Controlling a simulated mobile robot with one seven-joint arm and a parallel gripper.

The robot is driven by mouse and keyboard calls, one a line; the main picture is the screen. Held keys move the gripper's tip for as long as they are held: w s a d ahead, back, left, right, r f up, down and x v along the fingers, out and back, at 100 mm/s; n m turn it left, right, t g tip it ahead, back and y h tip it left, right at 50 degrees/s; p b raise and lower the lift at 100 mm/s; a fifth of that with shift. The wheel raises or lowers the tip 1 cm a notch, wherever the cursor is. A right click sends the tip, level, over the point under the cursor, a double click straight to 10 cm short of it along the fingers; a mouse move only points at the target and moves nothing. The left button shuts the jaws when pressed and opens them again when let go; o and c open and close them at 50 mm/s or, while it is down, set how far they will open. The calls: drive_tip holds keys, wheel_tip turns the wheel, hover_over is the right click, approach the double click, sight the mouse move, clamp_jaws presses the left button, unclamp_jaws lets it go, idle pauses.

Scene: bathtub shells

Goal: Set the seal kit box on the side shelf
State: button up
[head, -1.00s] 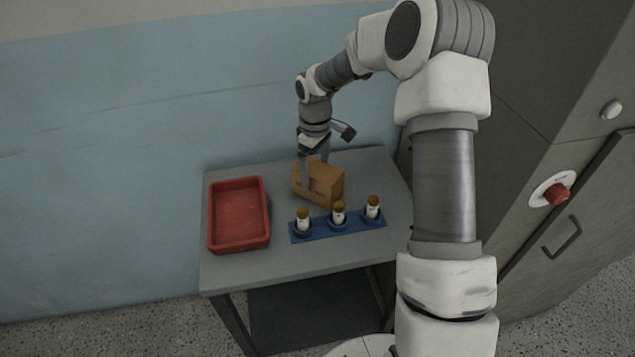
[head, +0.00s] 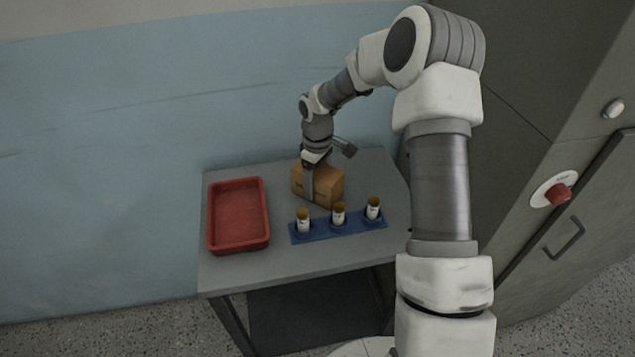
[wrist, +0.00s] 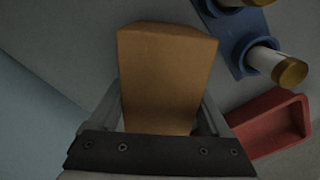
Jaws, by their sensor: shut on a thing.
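The seal kit box, a brown cardboard box (head: 328,186), sits on the grey table near its back edge, behind the blue rack. My gripper (head: 308,184) has come down over it from above, with one finger against its front face. In the wrist view the box (wrist: 165,75) lies between the two fingers of my gripper (wrist: 165,115), which are shut on its sides. I cannot make out a side shelf as a separate thing; the grey table (head: 310,262) is the only flat surface in view.
A red tray (head: 211,246) stands on the table's left side. A tall grey cabinet (head: 540,90) with a red knob (head: 557,194) stands at the right. A blue wall (head: 120,180) is behind.

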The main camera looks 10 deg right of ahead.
clamp_jaws()
drive_tip(key=shift+r, duration=0.15)
